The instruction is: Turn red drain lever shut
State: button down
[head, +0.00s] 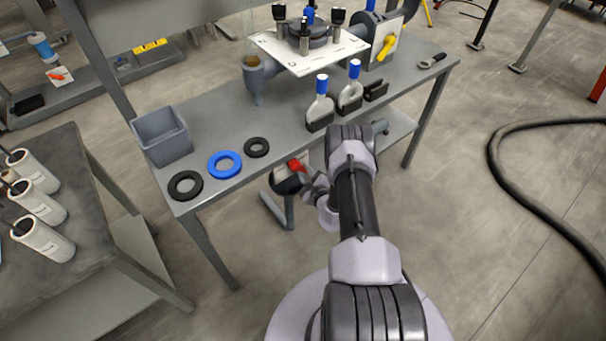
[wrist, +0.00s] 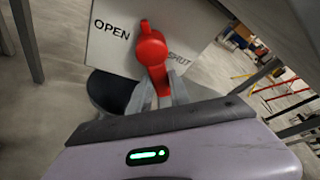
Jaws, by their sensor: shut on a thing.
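The red drain lever (wrist: 151,50) is in the middle of the wrist view, on a white plate marked OPEN (wrist: 111,28) at the left and SHUT (wrist: 179,59) at the right. Its handle runs down from the round hub, close to the SHUT word. My gripper (wrist: 158,92) is shut on the handle's lower end, which its fingers partly hide. In the head view the lever (head: 295,165) shows as a small red spot below the bench's front edge, with my gripper (head: 304,172) at it.
A bench leg (head: 210,254) stands left of the lever. A thick hose (head: 530,190) lies on the floor at the right.

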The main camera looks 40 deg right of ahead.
jog(key=shift+d+r+n+h, duration=0.1)
jog(key=shift+d+n+h, duration=0.05)
jog(key=shift+n+h, duration=0.2)
dwell(0.3)
jog(key=c, duration=1.2)
grip_release()
jog(key=p+v, duration=0.6)
jog(key=v, duration=1.1)
jog(key=shift+s, duration=0.2)
